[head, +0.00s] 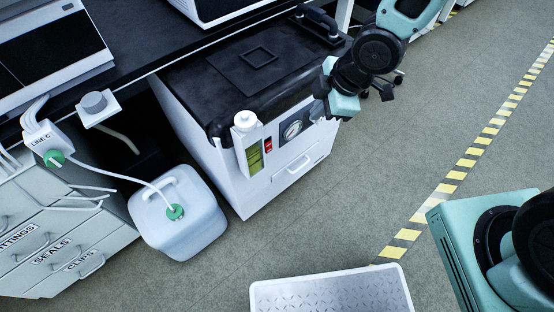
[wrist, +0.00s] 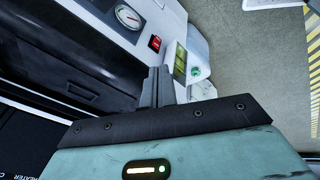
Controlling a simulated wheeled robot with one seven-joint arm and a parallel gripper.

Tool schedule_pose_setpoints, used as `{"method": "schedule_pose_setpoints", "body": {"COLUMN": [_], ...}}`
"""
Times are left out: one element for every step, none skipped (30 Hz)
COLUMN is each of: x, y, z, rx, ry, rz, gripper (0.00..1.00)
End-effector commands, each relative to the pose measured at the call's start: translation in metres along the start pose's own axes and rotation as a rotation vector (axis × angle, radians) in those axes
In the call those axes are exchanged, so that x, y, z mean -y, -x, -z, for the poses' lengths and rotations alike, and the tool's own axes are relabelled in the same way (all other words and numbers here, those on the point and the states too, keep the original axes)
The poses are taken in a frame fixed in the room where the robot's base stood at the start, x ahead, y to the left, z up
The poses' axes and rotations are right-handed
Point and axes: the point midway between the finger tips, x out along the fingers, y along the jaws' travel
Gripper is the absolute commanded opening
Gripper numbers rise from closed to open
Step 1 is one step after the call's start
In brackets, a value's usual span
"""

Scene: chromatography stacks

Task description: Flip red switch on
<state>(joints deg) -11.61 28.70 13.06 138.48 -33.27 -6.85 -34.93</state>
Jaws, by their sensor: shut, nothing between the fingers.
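I cannot tell which way the rocker is tipped. My gripper (wrist: 159,72) is shut and empty, its fingers pointing toward the panel. In the head view my gripper (head: 322,107) is to the right of the gauge, clear of the switch.
A white jug (head: 178,225) with a green cap and tube stands on the floor left of the cabinet. A white tray (head: 332,285) is at the bottom. Labelled drawers (head: 60,250) stand at left.

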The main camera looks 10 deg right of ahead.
Motion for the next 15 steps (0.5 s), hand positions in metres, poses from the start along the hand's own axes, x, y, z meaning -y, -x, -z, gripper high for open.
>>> {"method": "schedule_pose_setpoints", "body": {"x": [0.004, 0.005, 0.006, 0.007, 0.009, 0.011, 0.013, 0.015, 0.017, 0.019, 0.020, 0.022, 0.023, 0.024, 0.025], "y": [-0.036, -0.049, -0.065, -0.076, -0.086, -0.098, -0.106, -0.114, -0.121, -0.126, -0.130, -0.134, -0.136, -0.138, -0.140], "z": [-0.012, -0.015, -0.019, -0.022, -0.025, -0.027, -0.029, -0.031, -0.033, -0.034, -0.035, -0.035, -0.035, -0.035, -0.036], "rx": [-0.032, -0.057, -0.088, -0.111, -0.134, -0.165, -0.185, -0.204, -0.227, -0.242, -0.255, -0.271, -0.279, -0.287, -0.294], "ry": [0.059, 0.101, 0.155, 0.192, 0.226, 0.268, 0.296, 0.322, 0.351, 0.369, 0.385, 0.404, 0.413, 0.423, 0.431], "rz": [0.007, 0.005, 0.004, 0.002, 0.001, -0.002, -0.004, -0.006, -0.009, -0.011, -0.012, -0.014, -0.016, -0.017, -0.018], "gripper": [0.00, 0.00, 0.00, 0.00, 0.00, 0.00, 0.00, 0.00, 0.00, 0.00, 0.00, 0.00, 0.00, 0.00, 0.00]}}
